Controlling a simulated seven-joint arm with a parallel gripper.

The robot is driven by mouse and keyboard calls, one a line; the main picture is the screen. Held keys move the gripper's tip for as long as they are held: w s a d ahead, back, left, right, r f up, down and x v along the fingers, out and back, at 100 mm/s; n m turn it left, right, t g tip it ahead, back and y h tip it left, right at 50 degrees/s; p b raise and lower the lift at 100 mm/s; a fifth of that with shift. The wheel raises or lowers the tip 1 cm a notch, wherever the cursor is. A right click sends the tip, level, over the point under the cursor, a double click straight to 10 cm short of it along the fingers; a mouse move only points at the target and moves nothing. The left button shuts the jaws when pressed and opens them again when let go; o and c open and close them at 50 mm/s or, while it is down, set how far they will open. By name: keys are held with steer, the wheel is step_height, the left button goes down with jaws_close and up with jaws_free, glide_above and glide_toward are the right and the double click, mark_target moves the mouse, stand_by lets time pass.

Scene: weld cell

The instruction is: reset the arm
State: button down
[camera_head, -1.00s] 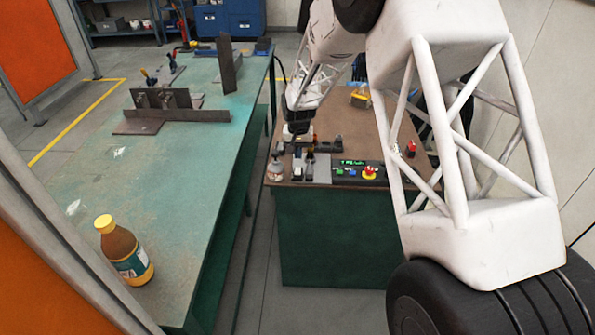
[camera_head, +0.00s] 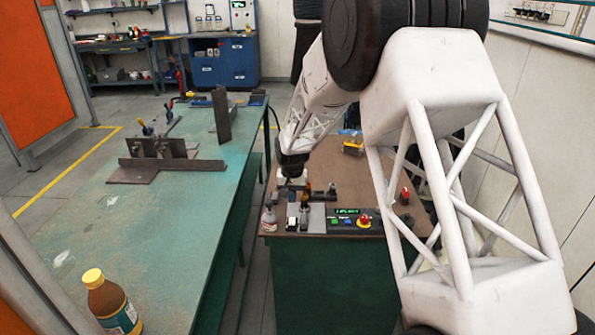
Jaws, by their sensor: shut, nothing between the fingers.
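My white lattice arm fills the right of the view and reaches down over the brown-topped bench (camera_head: 385,190). My gripper (camera_head: 292,180) is at the arm's black end, above the near left part of that bench. It is small in the picture and its fingers are hard to make out; it is shut and holds nothing. Small items stand just below it: a small bottle (camera_head: 269,218), dark fixture parts and a grey block. I cannot tell the exact gap between them and the gripper.
A control box (camera_head: 350,219) with a red button sits right of the gripper. The green table (camera_head: 120,220) at left bears welded steel plates (camera_head: 170,163), clamps and a yellow-capped bottle (camera_head: 112,303). Blue cabinets (camera_head: 225,62) stand behind.

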steer(key=shift+r, duration=0.1)
steer(key=s+d+r+t, duration=0.1)
steer(key=s+d+r, duration=0.6)
steer(key=s+r, duration=0.35)
steer(key=s+d+r, duration=0.8)
steer(key=s+r, duration=0.2)
steer(key=s, duration=0.1)
steer(key=s+d+r, duration=0.1)
steer(key=s+d, duration=0.3)
steer(key=s, duration=1)
steer(key=s+d+r+t, duration=0.1)
steer(key=s+d, duration=0.3)
steer(key=s, duration=1)
steer(key=shift+s+r+t, duration=0.25)
steer(key=shift+r+t, duration=0.05)
steer(key=shift+r, duration=0.05)
